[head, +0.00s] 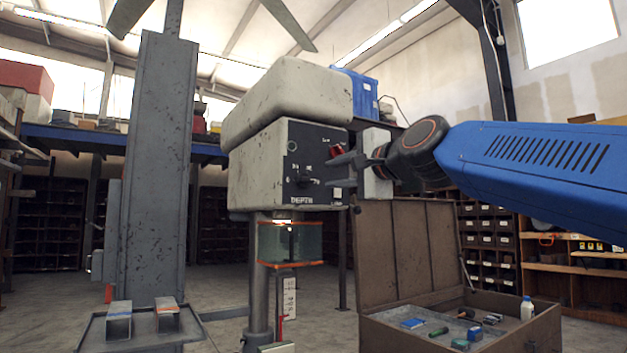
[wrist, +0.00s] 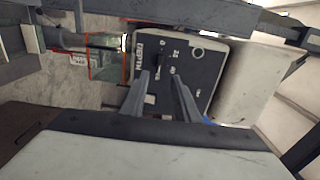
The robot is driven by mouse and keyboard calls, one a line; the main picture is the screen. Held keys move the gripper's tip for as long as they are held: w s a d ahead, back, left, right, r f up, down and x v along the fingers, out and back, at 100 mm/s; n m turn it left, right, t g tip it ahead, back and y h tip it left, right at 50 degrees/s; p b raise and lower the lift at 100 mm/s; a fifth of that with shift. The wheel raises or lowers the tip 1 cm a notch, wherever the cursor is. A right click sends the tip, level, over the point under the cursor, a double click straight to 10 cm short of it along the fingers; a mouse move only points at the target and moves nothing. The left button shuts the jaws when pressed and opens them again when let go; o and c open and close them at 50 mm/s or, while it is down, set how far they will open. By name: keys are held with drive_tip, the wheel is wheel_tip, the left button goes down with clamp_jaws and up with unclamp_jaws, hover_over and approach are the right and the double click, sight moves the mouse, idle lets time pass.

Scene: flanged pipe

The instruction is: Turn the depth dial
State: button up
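The drill press head (head: 262,165) has a black control panel with the word DEPTH at its lower edge. The dark depth dial (head: 303,181) sits on this panel, ringed by white numbers. In the wrist view the panel appears turned sideways, and the dial (wrist: 160,63) lies just ahead of the fingertips, between their lines. My gripper (head: 331,171) is in front of the panel, right of the dial in the head view. Its two fingers stand apart with nothing between them in the wrist view (wrist: 159,78). I see no contact with the dial.
A red switch (head: 336,150) is on the panel's upper right, close to my gripper. A clear guard with orange edges (head: 290,244) hangs below the head. An open toolbox (head: 400,328) stands at lower right. A grey column (head: 158,180) stands left.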

sight(308, 179)
drive_tip(key=x, duration=1)
drive_tip(key=shift+a, duration=0.15)
drive_tip(key=shift+c, duration=0.7)
clamp_jaws()
